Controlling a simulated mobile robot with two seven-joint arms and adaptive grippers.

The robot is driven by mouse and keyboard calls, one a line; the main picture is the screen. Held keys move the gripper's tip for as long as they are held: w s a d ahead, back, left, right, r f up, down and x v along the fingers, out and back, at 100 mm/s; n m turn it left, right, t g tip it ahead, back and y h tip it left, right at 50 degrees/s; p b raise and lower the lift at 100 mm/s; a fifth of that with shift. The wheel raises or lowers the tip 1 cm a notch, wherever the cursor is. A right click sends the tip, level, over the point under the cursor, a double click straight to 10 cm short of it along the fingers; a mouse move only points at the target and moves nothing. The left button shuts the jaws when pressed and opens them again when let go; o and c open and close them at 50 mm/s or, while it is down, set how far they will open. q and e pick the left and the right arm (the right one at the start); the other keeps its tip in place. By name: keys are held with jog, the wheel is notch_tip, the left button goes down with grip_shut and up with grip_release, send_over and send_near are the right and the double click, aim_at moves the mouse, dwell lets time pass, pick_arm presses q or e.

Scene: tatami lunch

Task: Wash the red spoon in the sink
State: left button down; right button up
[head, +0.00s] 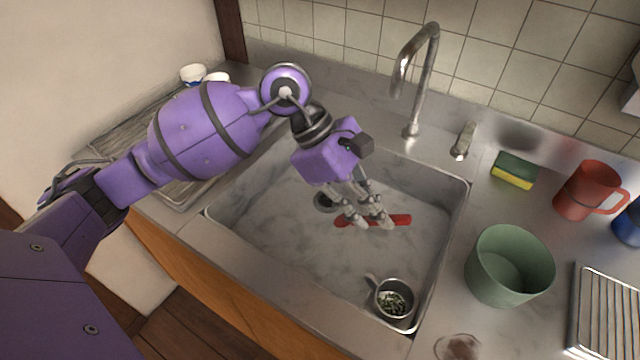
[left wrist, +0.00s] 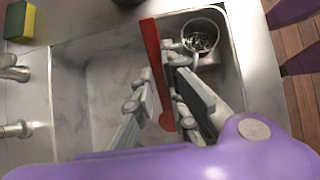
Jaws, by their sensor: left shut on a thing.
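The red spoon (head: 398,219) is in the sink basin, under my left gripper (head: 368,222). In the left wrist view the spoon (left wrist: 151,45) runs lengthwise between the fingers of my left gripper (left wrist: 160,98), with its rounded end (left wrist: 166,122) closer to the palm. My left gripper is shut on the spoon. The fingers hide part of its middle, and I cannot tell whether it touches the basin floor. The sink (head: 300,258) is a grey metal basin with a dark drain (head: 325,202). My right gripper is not in view.
A curved faucet (head: 413,80) and a lever (head: 463,140) stand behind the sink. A small strainer cup (head: 393,300) with green bits sits in the front right corner. A sponge (head: 514,171), red mug (head: 585,190), green tub (head: 508,267) and ribbed rack (head: 605,310) crowd the right counter.

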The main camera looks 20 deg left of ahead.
pick_arm(q)
jog(key=shift+w+r, duration=0.1)
jog(key=shift+r, duration=0.15)
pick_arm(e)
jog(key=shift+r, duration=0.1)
